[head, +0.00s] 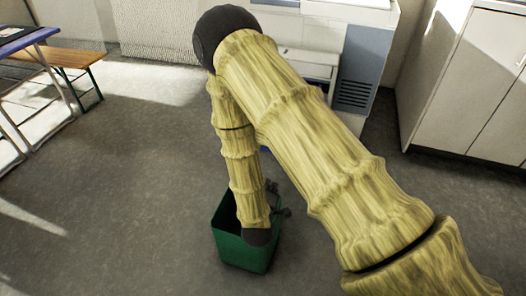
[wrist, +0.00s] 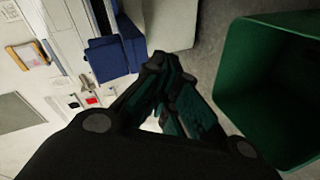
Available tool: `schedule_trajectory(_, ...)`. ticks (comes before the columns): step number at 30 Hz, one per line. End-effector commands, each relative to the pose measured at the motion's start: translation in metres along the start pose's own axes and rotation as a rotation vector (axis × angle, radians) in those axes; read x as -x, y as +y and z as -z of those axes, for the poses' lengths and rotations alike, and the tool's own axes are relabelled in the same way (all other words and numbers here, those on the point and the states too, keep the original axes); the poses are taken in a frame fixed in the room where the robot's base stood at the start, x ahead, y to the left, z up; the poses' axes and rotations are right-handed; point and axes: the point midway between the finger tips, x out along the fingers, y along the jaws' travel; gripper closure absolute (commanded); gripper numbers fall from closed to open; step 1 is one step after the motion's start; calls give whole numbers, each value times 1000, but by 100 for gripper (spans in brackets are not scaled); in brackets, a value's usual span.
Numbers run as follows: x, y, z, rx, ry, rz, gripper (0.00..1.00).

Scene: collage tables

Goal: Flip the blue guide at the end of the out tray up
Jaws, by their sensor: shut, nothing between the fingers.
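A white and dark blue office machine (head: 362,55) stands at the back, with a pale tray (head: 305,66) at its left side, partly hidden behind my arm. In the wrist view a blue part (wrist: 106,58), which looks like the guide, shows beside the white machine, just left of my fingertips. I cannot tell whether it is up or down. In the head view only a sliver of blue shows beside my arm. My gripper (wrist: 162,64) is shut and empty, its fingertips close together near the blue part; contact cannot be told. In the head view it is mostly hidden at the bin.
A green bin (head: 234,254) stands on the floor below my wrist; it is at the right in the wrist view (wrist: 275,85). White cabinets (head: 470,85) stand at the right. A bench (head: 72,59) and blue table (head: 25,40) are at far left.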

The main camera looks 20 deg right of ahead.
Motion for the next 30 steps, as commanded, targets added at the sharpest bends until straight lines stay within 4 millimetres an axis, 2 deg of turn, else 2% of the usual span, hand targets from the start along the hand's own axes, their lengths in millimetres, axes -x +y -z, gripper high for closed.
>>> schedule_trajectory(1,-8,-9,8,39,19,-63,100)
schedule_trajectory(5,-15,0,35,155,35,-238,100)
schedule_trajectory(12,-7,12,70,321,6,-485,100)
schedule_trajectory(21,-3,22,84,385,-24,-579,100)
schedule_trajectory(30,-38,43,86,381,-25,-578,100)
